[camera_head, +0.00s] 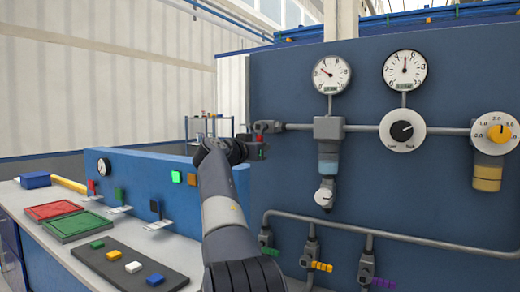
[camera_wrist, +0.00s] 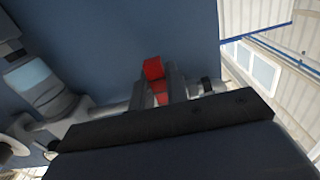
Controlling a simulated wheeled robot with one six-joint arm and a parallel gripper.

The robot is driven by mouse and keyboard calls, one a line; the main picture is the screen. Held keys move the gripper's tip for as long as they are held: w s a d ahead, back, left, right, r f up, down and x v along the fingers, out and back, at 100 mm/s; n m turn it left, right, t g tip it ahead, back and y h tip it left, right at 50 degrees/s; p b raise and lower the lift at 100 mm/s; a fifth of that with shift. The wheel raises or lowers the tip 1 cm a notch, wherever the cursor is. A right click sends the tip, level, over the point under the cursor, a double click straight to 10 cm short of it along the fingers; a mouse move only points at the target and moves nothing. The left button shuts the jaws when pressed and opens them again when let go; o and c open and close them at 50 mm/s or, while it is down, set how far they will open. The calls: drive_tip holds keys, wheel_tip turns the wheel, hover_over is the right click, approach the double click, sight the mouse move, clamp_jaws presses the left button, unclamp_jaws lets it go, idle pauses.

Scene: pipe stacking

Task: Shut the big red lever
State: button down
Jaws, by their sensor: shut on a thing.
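The big red lever (camera_head: 262,126) sits at the left end of the upper grey pipe on the blue panel. It is small and partly covered by my gripper (camera_head: 256,140) in the head view. In the wrist view the red lever (camera_wrist: 153,68) shows as a red block with more red below it, between the grey fingers of my gripper (camera_wrist: 160,86). My gripper is shut on the lever. The lever's base is partly hidden by the fingers and the dark gripper body. I cannot tell the lever's exact angle to the pipe.
The upper pipe carries a filter unit (camera_head: 328,130), a black-knob dial (camera_head: 402,130) and a yellow-knob dial (camera_head: 498,133). Two gauges (camera_head: 331,75) stand above. Lower pipes hold green, orange (camera_head: 320,267) and purple handles. A bench with coloured blocks and trays (camera_head: 75,226) lies left.

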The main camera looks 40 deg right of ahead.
drive_tip(key=c, duration=1.4)
unclamp_jaws()
drive_tip(key=b+v, duration=0.2)
drive_tip(key=v, duration=0.9)
drive_tip(key=shift+d, duration=0.15)
drive_tip(key=p+x, duration=0.2)
drive_tip(key=x, duration=0.9)
drive_tip(key=shift+s, duration=0.1)
drive_tip(key=shift+n, duration=0.3)
